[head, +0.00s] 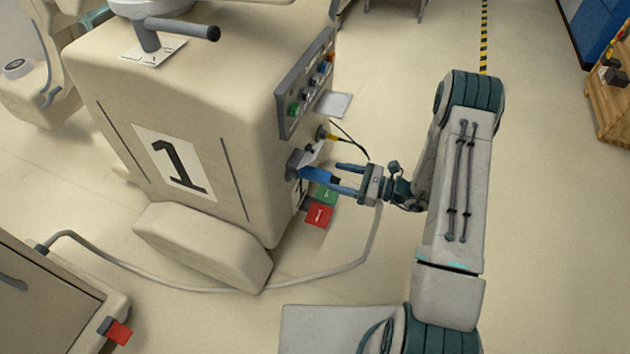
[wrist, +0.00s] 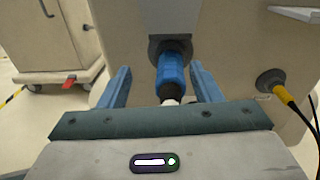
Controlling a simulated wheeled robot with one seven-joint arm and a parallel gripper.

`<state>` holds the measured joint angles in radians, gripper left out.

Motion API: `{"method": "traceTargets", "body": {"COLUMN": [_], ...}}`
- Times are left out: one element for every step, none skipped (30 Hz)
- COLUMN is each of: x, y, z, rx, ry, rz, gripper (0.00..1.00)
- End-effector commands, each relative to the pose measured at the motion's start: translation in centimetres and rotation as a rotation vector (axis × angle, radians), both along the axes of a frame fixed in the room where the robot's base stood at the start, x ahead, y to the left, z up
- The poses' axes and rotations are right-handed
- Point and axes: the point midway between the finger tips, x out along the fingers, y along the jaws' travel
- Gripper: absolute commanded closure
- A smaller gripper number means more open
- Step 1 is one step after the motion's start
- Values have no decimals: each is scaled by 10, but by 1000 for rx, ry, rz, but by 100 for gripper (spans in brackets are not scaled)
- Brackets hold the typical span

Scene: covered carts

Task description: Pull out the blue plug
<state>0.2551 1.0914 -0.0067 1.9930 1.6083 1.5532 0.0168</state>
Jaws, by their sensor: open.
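The blue plug (wrist: 173,76) sits in a grey socket (wrist: 166,45) on the side of the cart marked 1. It also shows in the head view (head: 318,174), partly overlapped by my gripper. My gripper (head: 345,178) is open in front of the cart's side. In the wrist view its two blue fingers (wrist: 160,88) stand on either side of the plug, with visible gaps between fingers and plug. A pale cable end shows below the plug in the wrist view.
A yellow connector (wrist: 272,83) with a black cable is beside the blue plug on the same panel. Red (head: 319,216) and green (head: 327,195) pedals lie low by the cart. A grey hose (head: 340,268) runs across the floor. Another cart (head: 50,300) stands at lower left.

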Motion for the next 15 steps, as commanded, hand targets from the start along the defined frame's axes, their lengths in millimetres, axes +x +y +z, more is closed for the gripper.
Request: {"method": "traceTargets", "body": {"x": [2,3,4,4,5,5,5,5,5,5,4,4,4,4,4], "y": [-1,-2,-2,-2,-1,0,0,1,1,2,2,3,3,3,3], "z": [-22,-27,-32,-34,-36,-37,-38,-38,-38,-38,-37,-37,-37,-37,-37], "rx": [15,21,26,29,31,33,33,35,35,35,35,34,34,34,34], "ry": [16,20,25,28,28,30,30,31,32,32,32,32,32,32,32], "rz": [-25,-35,-44,-49,-51,-52,-52,-53,-52,-51,-50,-49,-49,-49,-49], "gripper": [42,42,42,42,42,42,42,42,42,42,42,42,42,42,42]}}
